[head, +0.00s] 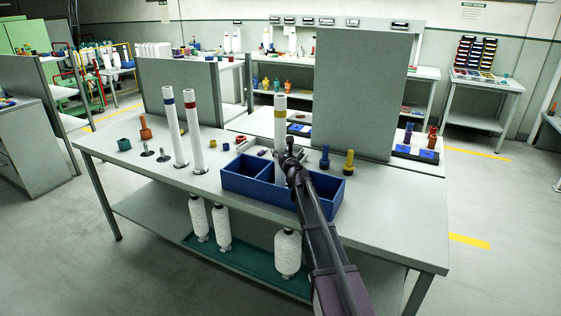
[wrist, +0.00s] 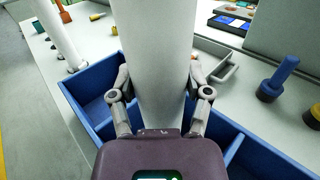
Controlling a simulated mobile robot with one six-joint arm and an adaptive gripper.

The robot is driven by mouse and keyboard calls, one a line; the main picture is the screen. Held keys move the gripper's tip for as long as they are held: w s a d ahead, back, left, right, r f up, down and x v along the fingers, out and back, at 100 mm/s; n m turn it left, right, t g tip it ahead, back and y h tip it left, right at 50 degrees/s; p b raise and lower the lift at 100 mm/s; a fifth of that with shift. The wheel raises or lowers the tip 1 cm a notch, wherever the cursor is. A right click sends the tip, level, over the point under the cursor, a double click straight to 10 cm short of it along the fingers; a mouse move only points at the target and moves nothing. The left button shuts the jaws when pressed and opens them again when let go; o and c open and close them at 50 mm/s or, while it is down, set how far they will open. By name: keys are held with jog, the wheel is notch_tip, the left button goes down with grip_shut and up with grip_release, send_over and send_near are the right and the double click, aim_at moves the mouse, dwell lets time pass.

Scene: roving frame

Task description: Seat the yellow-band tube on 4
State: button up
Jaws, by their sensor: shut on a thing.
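A white tube with a yellow band (head: 280,125) stands upright in my gripper (head: 287,158), over the blue divided bin (head: 247,193). In the wrist view my gripper (wrist: 160,92) is shut on the white tube (wrist: 153,60), one finger on each side. The tube's lower end is hidden by my gripper. A blue-band tube (head: 174,125) and a red-band tube (head: 195,130) stand upright on the bench left of the bin. Two short metal spindles (head: 147,150) (head: 164,156) stand bare left of them. I can read no number 4.
The bench (head: 370,205) also holds an orange piece (head: 145,128), a green cup (head: 124,144), a blue peg piece (head: 325,157) and a yellow one (head: 348,163). A grey upright panel (head: 360,95) rises behind. White spools (head: 288,253) hang below.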

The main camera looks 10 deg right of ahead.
jog(key=shift+f+b, duration=0.65)
jog(key=shift+f, duration=0.6)
jog(key=o, duration=1.3)
jog(key=s+d, duration=0.2)
jog(key=s, duration=1.1)
jog(key=shift+s+d, duration=0.25)
jog(key=shift+s, duration=0.1)
